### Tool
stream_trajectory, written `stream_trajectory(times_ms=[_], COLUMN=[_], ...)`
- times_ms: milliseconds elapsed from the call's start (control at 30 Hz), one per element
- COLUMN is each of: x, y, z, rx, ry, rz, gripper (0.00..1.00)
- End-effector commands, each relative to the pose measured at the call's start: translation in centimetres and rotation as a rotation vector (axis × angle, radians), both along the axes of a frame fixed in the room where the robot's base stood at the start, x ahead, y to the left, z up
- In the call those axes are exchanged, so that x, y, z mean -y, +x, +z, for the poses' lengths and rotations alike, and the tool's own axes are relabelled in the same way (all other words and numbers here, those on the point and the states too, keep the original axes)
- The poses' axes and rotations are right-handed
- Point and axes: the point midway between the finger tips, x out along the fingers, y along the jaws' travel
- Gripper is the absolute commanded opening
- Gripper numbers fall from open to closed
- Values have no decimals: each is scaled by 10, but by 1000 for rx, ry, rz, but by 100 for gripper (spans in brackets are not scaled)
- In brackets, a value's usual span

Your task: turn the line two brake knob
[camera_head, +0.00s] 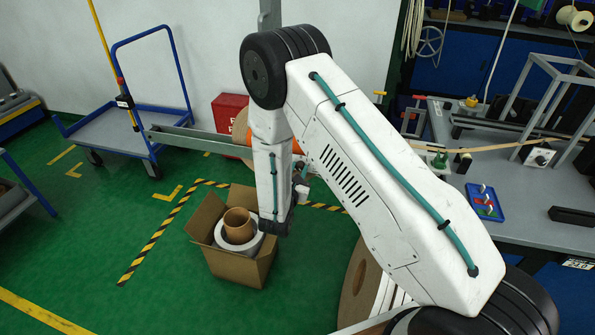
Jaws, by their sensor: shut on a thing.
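My arm spans the middle of the view, with its forearm hanging down in front of the payoff reels. A small dark and grey part at the wrist, just right of the forearm, looks like my gripper (302,185). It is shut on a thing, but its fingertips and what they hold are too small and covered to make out. Behind the forearm are a brown tape reel (240,128) and an orange part (297,147), both partly hidden. I cannot pick out the line two brake knob. A larger brown reel (357,280) stands lower down, partly behind my upper arm.
An open cardboard box (238,268) holding rolls stands on the green floor below the forearm. A blue trolley (115,130) is at left. Floor at lower left is clear.

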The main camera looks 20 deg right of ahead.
Motion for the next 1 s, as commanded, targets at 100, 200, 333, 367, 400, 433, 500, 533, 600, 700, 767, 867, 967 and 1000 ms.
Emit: stream_trajectory(times_ms=[100, 200, 333, 367, 400, 433, 500, 533, 600, 700, 767, 867, 967, 1000], x=[-1, -1, -1, -1, -1, -1, -1, -1, -1, -2, -2, -2, -2, -2], y=[0, 0, 0, 0, 0, 0, 0, 0, 0, 0, 0, 0, 0, 0], z=[0, 0, 0, 0, 0, 0, 0, 0, 0, 0, 0, 0, 0, 0], rx=[-61, -114, -182, -198, -219, -234, -271, -286, -321, -368, -394, -432, -463, -474], ry=[-92, -171, -273, -297, -328, -352, -407, -430, -482, -553, -591, -650, -697, -713], rz=[3, 4, 4, 4, 4, 4, 4, 4, 4, 4, 5, 5, 6, 5], gripper=[2, 2, 2, 2, 2, 2, 2, 2, 2, 2, 2, 2, 2, 2])
